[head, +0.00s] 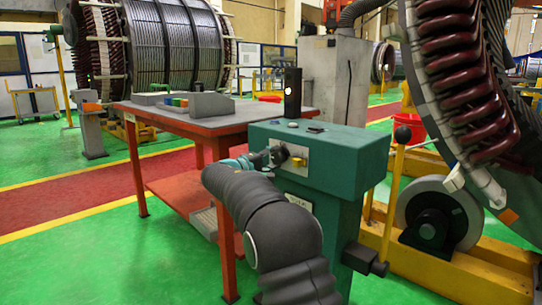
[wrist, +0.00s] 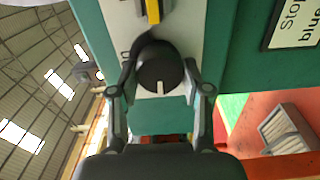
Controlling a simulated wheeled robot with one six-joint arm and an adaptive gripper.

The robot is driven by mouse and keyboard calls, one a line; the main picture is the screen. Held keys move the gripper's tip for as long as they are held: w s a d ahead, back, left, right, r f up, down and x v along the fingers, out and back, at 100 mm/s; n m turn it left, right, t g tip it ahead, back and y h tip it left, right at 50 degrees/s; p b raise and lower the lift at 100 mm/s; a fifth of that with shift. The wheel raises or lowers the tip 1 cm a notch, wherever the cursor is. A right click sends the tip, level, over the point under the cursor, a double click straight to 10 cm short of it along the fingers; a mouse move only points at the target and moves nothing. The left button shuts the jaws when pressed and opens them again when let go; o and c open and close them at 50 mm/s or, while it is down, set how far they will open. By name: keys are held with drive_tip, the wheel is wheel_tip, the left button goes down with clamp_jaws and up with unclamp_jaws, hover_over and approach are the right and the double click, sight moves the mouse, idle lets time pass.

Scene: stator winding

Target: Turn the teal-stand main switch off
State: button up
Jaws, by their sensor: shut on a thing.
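The teal stand (head: 335,165) is at the centre of the head view, with a pale switch panel on its near side. My gripper (head: 270,157) reaches that panel from the left. In the wrist view the main switch, a round black knob (wrist: 160,68) with a white pointer mark, sits on the panel. The two fingers of my gripper (wrist: 160,80) are shut on the knob, one at each side. The mark points toward the bottom of the wrist picture. A yellow part (wrist: 153,12) is beside the knob; it also shows in the head view (head: 299,162). The panel lettering is mostly hidden.
A red-framed table (head: 190,128) with small boxes stands behind and left of the stand. A black indicator post (head: 292,92) rises behind the stand's top. Green floor is free at lower left.

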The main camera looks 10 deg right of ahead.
drive_tip(key=shift+d+n, duration=0.25)
drive_tip(key=shift+n, duration=0.15)
idle(0.3)
drive_tip(key=o, duration=1.2)
drive_tip(key=shift+d, duration=0.15)
drive_tip(key=shift+c, duration=0.2)
drive_tip(key=shift+a, duration=0.3)
drive_tip(key=v, duration=1.2)
